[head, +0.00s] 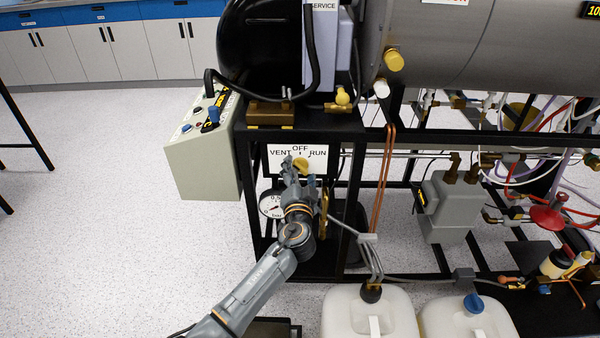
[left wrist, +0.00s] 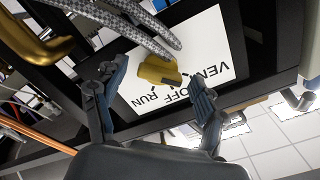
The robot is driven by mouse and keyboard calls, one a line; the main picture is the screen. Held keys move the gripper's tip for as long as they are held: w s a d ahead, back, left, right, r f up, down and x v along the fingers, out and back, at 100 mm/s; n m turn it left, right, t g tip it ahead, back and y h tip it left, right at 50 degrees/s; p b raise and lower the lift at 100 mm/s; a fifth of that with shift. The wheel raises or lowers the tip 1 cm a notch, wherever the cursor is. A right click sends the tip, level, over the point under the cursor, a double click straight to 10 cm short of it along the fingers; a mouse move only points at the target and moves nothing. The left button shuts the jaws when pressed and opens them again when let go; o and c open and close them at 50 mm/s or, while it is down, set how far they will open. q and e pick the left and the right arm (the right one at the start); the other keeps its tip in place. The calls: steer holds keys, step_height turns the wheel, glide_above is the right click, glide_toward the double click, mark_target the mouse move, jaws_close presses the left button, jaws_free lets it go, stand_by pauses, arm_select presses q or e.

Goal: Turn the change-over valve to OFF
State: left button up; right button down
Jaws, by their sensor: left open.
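The change-over valve's yellow handle (head: 302,163) sits in front of a white plate (head: 318,153) marked VENT, OFF and RUN, on the black frame. In the head view the handle is below the word OFF and partly covered by my gripper; I cannot tell which mark it points to. My left gripper (head: 297,168) is right at the handle. In the left wrist view the handle (left wrist: 158,71) lies between the two spread fingers of my left gripper (left wrist: 158,78), with a gap visible on at least the left side. My right gripper is not in view.
A round gauge (head: 271,204) is left of my left wrist. Grey braided hoses (left wrist: 150,25) pass close to the handle in the left wrist view. A control box (head: 200,150) stands left. White canisters (head: 368,318) stand below. The floor at left is clear.

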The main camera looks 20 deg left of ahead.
arm_select(q)
steer(key=c, duration=1.2)
steer(key=shift+o, duration=0.2)
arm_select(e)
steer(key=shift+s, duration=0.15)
arm_select(q)
steer(key=shift+m, duration=1.3)
steer(key=shift+m+p, duration=0.35)
steer(key=shift+m, duration=1.25)
steer(key=shift+m+p, duration=0.55)
steer(key=shift+m, duration=1.05)
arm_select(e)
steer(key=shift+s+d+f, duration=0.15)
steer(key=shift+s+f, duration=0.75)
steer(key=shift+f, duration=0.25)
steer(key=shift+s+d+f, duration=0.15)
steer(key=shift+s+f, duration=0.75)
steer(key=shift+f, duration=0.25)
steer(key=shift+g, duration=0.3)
